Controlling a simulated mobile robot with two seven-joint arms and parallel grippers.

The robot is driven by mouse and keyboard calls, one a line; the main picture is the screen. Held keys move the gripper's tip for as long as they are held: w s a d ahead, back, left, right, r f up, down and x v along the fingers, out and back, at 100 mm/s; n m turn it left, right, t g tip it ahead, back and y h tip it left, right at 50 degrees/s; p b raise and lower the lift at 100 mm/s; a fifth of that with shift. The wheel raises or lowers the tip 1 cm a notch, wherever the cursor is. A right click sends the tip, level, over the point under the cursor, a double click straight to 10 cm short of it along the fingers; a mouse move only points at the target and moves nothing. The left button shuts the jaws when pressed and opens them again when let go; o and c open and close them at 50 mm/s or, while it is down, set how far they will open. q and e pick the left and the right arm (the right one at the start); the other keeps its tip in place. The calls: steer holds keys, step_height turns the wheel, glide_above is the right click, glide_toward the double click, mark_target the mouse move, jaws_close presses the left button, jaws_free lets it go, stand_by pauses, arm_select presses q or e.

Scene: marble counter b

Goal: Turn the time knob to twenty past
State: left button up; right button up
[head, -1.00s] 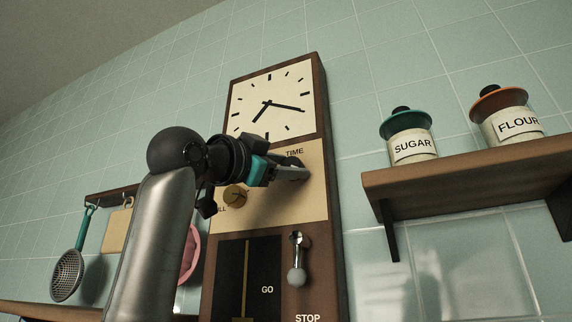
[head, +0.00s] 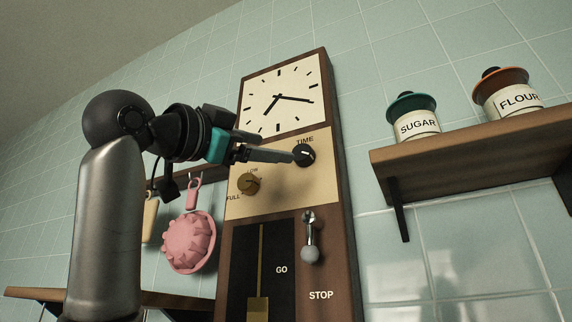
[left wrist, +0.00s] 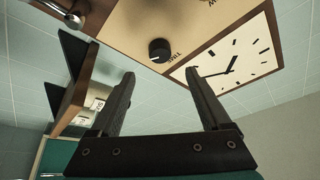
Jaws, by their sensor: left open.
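The black time knob (head: 304,155) sits on the cream panel under the TIME label, with a small pale mark on its face. The clock face (head: 262,112) above it has its long hand pointing right and slightly down, near the four mark, and its short hand pointing down-left. My left gripper (head: 286,156) is open, with its fingertips just left of the knob in the head view. In the left wrist view the knob (left wrist: 160,50) shows beyond the gap between the open fingers (left wrist: 160,74), apart from them and not gripped. My right gripper is not in view.
A brass knob (head: 249,185) marked FULL is lower left on the panel. A lever with a grey ball (head: 309,254) hangs below, near GO and STOP. A wooden shelf (head: 470,150) with sugar and flour jars is at right. A pink mould (head: 188,243) hangs at left.

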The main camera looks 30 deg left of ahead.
arm_select(q)
steer(key=b+v, duration=0.1)
steer(key=v, duration=0.5)
steer(key=shift+b, duration=0.3)
